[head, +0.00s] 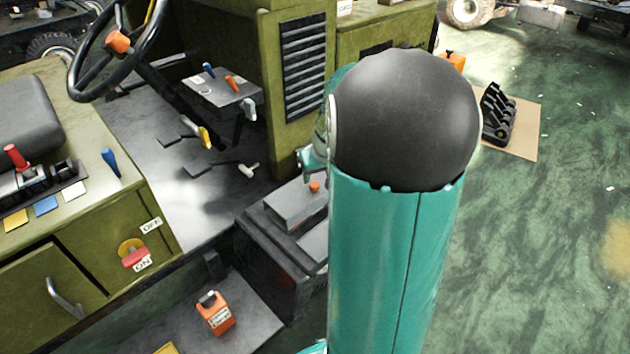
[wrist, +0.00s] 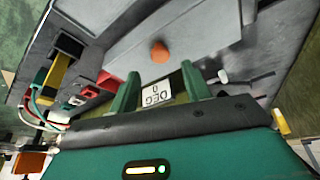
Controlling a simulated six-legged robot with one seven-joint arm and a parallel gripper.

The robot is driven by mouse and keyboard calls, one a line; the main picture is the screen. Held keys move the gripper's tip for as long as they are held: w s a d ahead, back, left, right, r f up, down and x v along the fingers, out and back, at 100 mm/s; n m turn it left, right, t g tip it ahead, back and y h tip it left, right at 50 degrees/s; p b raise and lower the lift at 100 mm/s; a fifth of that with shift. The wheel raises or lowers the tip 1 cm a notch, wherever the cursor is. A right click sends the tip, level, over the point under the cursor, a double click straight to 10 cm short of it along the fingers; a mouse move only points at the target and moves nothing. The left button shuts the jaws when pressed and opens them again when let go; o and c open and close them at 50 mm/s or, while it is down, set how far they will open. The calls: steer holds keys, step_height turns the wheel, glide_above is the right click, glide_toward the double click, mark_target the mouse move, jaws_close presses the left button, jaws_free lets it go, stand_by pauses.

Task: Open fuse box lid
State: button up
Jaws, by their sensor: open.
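The fuse box appears to be the dark box (head: 275,255) beside the vehicle's footwell. Its grey lid (head: 290,206) carries a small orange knob (head: 314,187) and looks flat and shut. In the wrist view the grey lid (wrist: 205,28) fills the upper middle, with the orange knob (wrist: 160,53) on it. My gripper (wrist: 160,78) is open, its two green fingers apart and empty. The knob shows just beyond the fingertips, roughly centred between them; I cannot tell the exact gap. In the head view my teal arm hides the box's right side and most of my gripper.
A steering wheel (head: 118,42), footwell levers (head: 204,137) and a red switch (head: 133,254) are left of the box. Wires (wrist: 42,105) and a yellow part (wrist: 58,75) are left in the wrist view. Green floor at right is mostly clear.

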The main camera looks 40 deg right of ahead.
mark_target(315, 184)
steer(key=x, duration=0.5)
steer(key=shift+w+f, duration=0.1)
steer(key=shift+f, duration=0.05)
steer(key=shift+c, duration=0.2)
jaws_close()
